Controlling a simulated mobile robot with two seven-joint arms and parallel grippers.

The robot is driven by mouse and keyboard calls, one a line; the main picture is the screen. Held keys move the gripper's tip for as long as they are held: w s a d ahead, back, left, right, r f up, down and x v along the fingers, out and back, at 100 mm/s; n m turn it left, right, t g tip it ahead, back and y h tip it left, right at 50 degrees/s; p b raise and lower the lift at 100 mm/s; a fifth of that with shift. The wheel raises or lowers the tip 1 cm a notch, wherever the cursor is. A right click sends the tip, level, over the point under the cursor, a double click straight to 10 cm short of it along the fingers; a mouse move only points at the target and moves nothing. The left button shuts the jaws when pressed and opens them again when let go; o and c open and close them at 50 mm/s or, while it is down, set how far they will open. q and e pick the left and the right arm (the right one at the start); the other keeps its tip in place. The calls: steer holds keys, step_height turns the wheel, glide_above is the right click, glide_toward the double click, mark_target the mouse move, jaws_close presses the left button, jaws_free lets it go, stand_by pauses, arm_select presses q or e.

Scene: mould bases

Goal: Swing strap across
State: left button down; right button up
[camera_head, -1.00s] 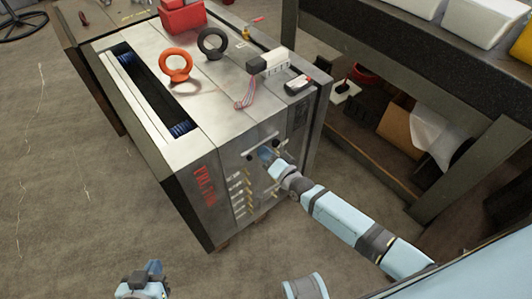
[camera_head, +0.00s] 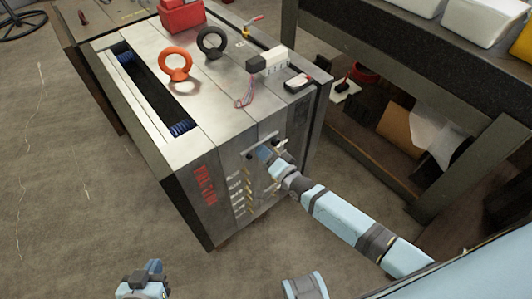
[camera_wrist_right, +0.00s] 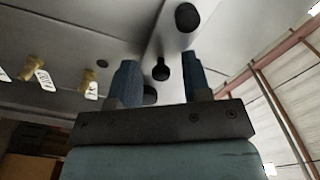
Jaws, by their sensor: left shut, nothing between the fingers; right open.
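The strap seems to be the thin pale bar (camera_head: 262,143) that slants across the upper front face of the mould base (camera_head: 225,165). My right gripper (camera_head: 263,154) is just below the bar, close to the face. In the right wrist view its two blue fingers (camera_wrist_right: 160,83) are apart, with a dark knob (camera_wrist_right: 161,69) showing between them. A second dark knob (camera_wrist_right: 187,17) is further up. Whether the fingers touch the strap cannot be told. My left gripper (camera_head: 153,268) is shut and empty at the bottom, over the floor and away from the mould base.
An orange eyebolt (camera_head: 176,64), a black eyebolt (camera_head: 212,42) and a red box (camera_head: 181,15) stand on top of the mould base. Brass fittings (camera_head: 240,190) line its front face. A workbench (camera_head: 395,55) stands to the right. The floor at left is clear.

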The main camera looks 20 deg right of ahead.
steer(key=p+v, duration=0.1)
steer(key=v, duration=1.2)
steer(key=shift+s, duration=0.3)
steer(key=shift+d, duration=0.1)
steer(key=shift+s, duration=0.1)
